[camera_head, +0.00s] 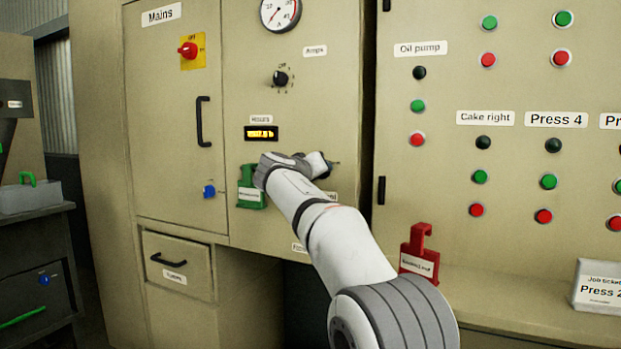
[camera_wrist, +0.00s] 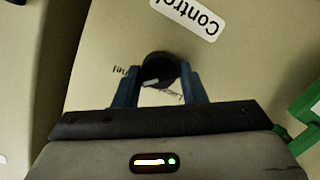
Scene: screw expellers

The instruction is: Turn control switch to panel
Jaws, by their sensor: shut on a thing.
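The control switch (camera_wrist: 159,66) is a round black knob with a short white mark, on the beige panel in the wrist view. The mark lies at its lower left, on the side of small upside-down lettering ending in "nel". More small lettering under the knob is partly covered. A white "Control" label (camera_wrist: 187,16) is beside it. My gripper (camera_wrist: 158,74) has its two blue fingers on either side of the knob, shut on it. In the head view my gripper (camera_head: 322,165) is at the cabinet front, and my wrist hides the knob.
A green tag holder (camera_head: 250,188) hangs just left of my wrist, and a red one (camera_head: 419,252) to the right. A black door handle (camera_head: 203,121) sticks out at left. A red Mains switch (camera_head: 188,50) and a black Amps knob (camera_head: 280,79) are higher up.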

